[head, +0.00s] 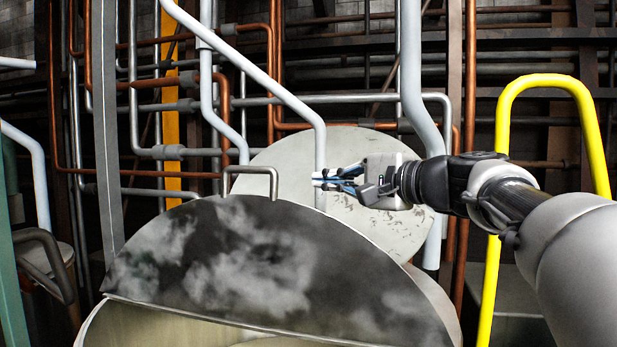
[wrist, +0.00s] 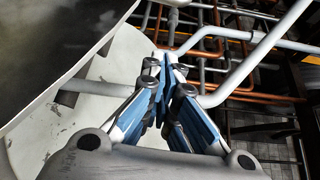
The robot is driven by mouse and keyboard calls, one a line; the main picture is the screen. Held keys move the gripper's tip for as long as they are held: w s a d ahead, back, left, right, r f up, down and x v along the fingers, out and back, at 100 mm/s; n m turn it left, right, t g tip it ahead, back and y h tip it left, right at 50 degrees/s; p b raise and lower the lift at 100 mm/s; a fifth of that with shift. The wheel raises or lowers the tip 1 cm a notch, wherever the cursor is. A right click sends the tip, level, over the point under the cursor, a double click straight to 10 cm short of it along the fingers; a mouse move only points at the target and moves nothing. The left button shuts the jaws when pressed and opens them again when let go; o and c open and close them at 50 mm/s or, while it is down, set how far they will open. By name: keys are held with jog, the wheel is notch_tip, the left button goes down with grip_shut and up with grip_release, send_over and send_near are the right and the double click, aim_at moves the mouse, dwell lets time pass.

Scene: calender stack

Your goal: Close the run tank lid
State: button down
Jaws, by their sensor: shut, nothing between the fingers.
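The run tank lid (head: 250,260) looks like a dark, cloudy half-round plate with its straight edge low and its curved rim up. It seems to stand raised, but its exact angle is hard to tell. A bent grey handle (head: 252,169) sits at its upper rim. Below the straight edge a pale area (head: 160,317) shows, which seems to be the tank. My gripper (head: 318,180) is shut and empty, right of the handle and apart from it, above the curved rim. In the wrist view its fingers (wrist: 165,62) meet, and a dark surface (wrist: 50,40), likely the lid, is upper left.
A pale, worn round plate (head: 285,155) is behind my gripper. Grey and copper pipes fill the background, and a diagonal pipe (head: 245,62) bends down close to my fingertips. A yellow rail (head: 503,150) stands at the right, behind my arm.

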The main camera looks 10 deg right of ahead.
jog(key=w+a, duration=0.2)
jog(key=a, duration=0.4)
jog(key=shift+p, duration=0.4)
